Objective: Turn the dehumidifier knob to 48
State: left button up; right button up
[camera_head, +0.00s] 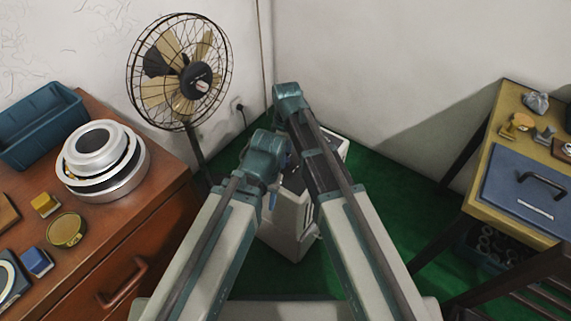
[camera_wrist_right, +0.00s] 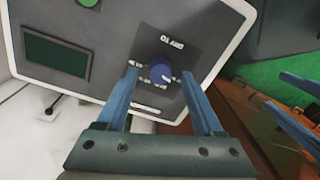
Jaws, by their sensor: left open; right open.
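The dehumidifier (camera_head: 290,222) is a white box on the green floor, partly hidden by my arms in the head view. I cannot read the marks or the knob's setting. My right gripper (camera_wrist_right: 160,75) is open, with its blue fingers on either side of the knob and gaps to it. My left gripper (camera_head: 268,203) is open beside the dehumidifier; blue fingers also show at the right wrist view's right edge.
The panel also holds a dark display (camera_wrist_right: 56,56) and a green button (camera_wrist_right: 89,3). A standing fan (camera_head: 180,72) is behind to the left. A wooden cabinet (camera_head: 150,225) stands left, and a table with a blue case (camera_head: 520,200) stands right. Green floor is free right of the dehumidifier.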

jog(key=shift+f+b, duration=0.4)
jog(key=shift+f, duration=0.5)
jog(key=shift+r, duration=0.1)
grip_shut()
